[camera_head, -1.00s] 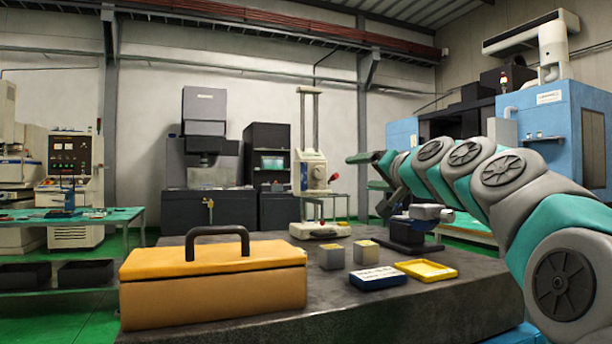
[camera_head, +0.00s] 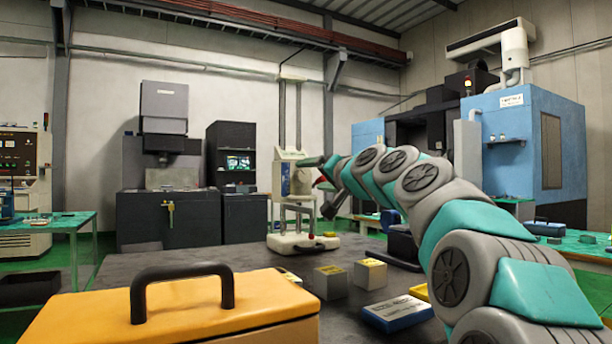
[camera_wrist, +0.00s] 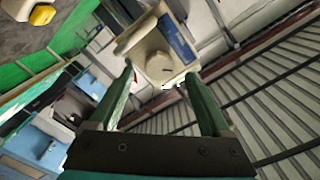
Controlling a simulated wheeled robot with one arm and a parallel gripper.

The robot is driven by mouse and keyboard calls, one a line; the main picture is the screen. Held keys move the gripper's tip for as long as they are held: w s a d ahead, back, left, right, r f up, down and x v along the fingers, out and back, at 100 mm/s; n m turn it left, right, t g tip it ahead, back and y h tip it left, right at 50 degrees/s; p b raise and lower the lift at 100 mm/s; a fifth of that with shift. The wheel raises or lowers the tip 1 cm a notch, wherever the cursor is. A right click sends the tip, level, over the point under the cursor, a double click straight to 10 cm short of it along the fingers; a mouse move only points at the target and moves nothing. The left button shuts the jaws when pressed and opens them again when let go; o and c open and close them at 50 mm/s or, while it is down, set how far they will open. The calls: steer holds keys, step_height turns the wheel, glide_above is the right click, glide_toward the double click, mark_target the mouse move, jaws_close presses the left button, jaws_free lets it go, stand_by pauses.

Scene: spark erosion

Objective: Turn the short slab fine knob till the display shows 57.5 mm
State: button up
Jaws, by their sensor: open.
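A beige measuring instrument (camera_head: 285,175) with a head on twin upright columns stands at the far end of the dark table. In the wrist view its head shows a round beige knob (camera_wrist: 160,68), a longer beige protrusion beside it and a blue panel (camera_wrist: 180,40). I cannot tell which part is the fine knob, and no reading is legible. My gripper (camera_wrist: 159,76) is open, its green fingers either side of the round knob in the picture; contact cannot be told. In the head view my gripper (camera_head: 322,172) is at the right side of the instrument's head.
An orange case (camera_head: 190,310) with a black handle fills the near left of the table (camera_head: 255,258). Two small grey blocks (camera_head: 330,283) and a blue-and-white box (camera_head: 397,312) lie to its right. The instrument's base (camera_head: 300,245) bears a yellow button.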

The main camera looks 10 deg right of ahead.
mark_target(305, 176)
steer(key=shift+x, duration=1.9)
steer(key=shift+c, duration=0.4)
jaws_close()
steer(key=shift+a+r+m+p, duration=0.15)
steer(key=shift+m+p, duration=0.25)
steer(key=shift+p, duration=0.55)
steer(key=shift+f+m+p, duration=0.2)
steer(key=shift+m+p, duration=0.4)
steer(key=shift+m, duration=0.3)
